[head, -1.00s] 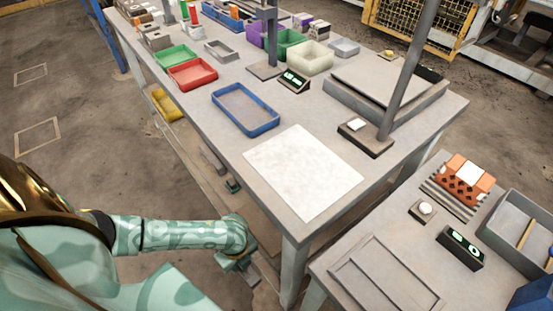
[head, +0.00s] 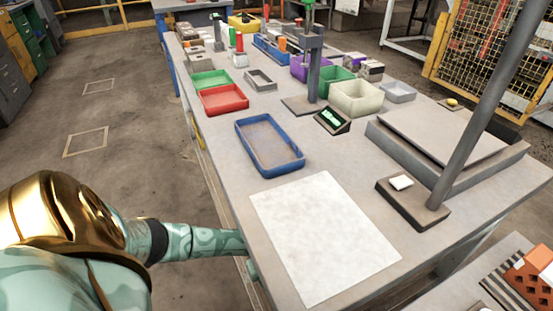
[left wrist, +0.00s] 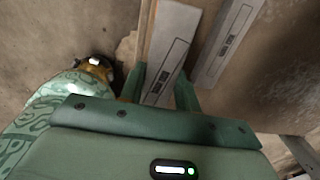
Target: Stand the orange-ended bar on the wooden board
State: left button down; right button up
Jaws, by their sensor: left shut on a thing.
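I cannot make out the wooden board. My right gripper is not in view.
The grey table (head: 222,150) carries a white sheet (head: 322,238), a blue tray (head: 270,146), a red tray (head: 223,99) and a green tray (head: 211,80). A post on a dark base (head: 412,203) stands at the right. Open floor lies to the left.

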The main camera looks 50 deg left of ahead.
pick_arm(q)
jog(key=shift+w+a+f+b, duration=0.15)
jog(key=shift+w+f+b, duration=0.1)
jog(key=shift+f, duration=0.15)
jog(key=shift+w+a+f+b, duration=0.1)
jog(key=shift+w+a+f, duration=0.05)
jog(key=shift+w+f, duration=0.15)
jog(key=f+b, duration=0.1)
jog(key=f, duration=0.1)
jog(key=f+b, duration=0.1)
jog(key=shift+w+a+f+b, duration=0.2)
jog(key=shift+f+b, duration=0.1)
jog(key=shift+f, duration=0.1)
jog(key=shift+w+f, duration=0.1)
jog(key=shift+f, duration=0.05)
jog(key=shift+r, duration=0.2)
jog(key=shift+f, duration=0.15)
jog(key=c, duration=1)
grip_release()
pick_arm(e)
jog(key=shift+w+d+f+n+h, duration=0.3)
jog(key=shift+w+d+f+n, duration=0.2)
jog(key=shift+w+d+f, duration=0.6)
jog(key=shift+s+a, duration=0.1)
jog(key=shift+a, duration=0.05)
